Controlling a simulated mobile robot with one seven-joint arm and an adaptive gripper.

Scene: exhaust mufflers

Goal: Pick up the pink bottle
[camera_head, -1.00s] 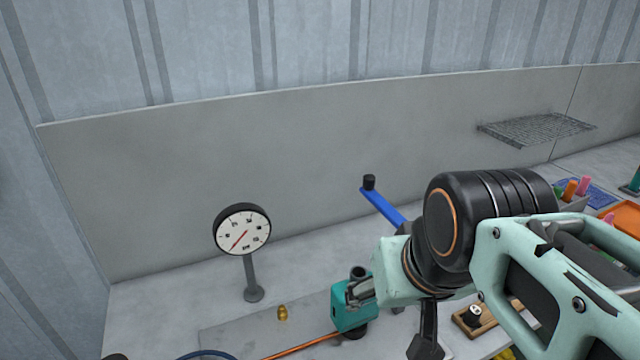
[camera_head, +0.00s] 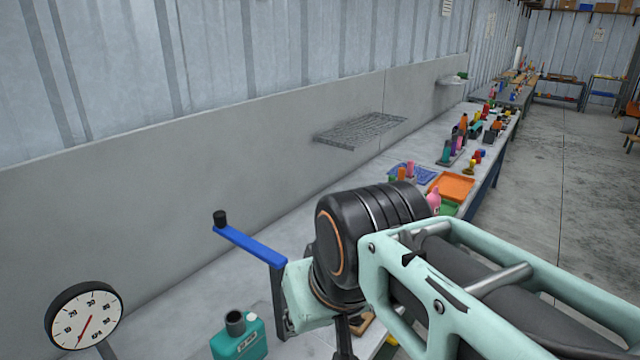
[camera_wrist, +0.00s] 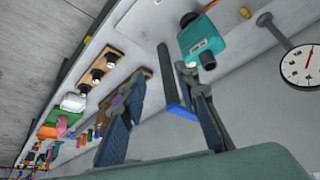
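A small pink object, probably the pink bottle (camera_head: 433,198), stands on the bench beyond my arm, beside the orange tray. My arm hides its lower part. In the wrist view a small pink shape (camera_wrist: 62,125) sits far off at lower left, too small to make out well. My gripper (camera_wrist: 162,75) has its two fingers spread apart with nothing held between them. It points over the bench, far from the pink object. In the head view only a dark part of my gripper shows at the bottom, below my wrist.
Near my gripper are a teal container (camera_head: 240,340), a blue crank handle (camera_head: 248,246) and a dial gauge (camera_head: 84,316). An orange tray (camera_head: 452,186) and a blue mesh (camera_head: 412,172) lie farther along the bench. A wire shelf (camera_head: 360,131) juts from the wall. Open floor lies to the right.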

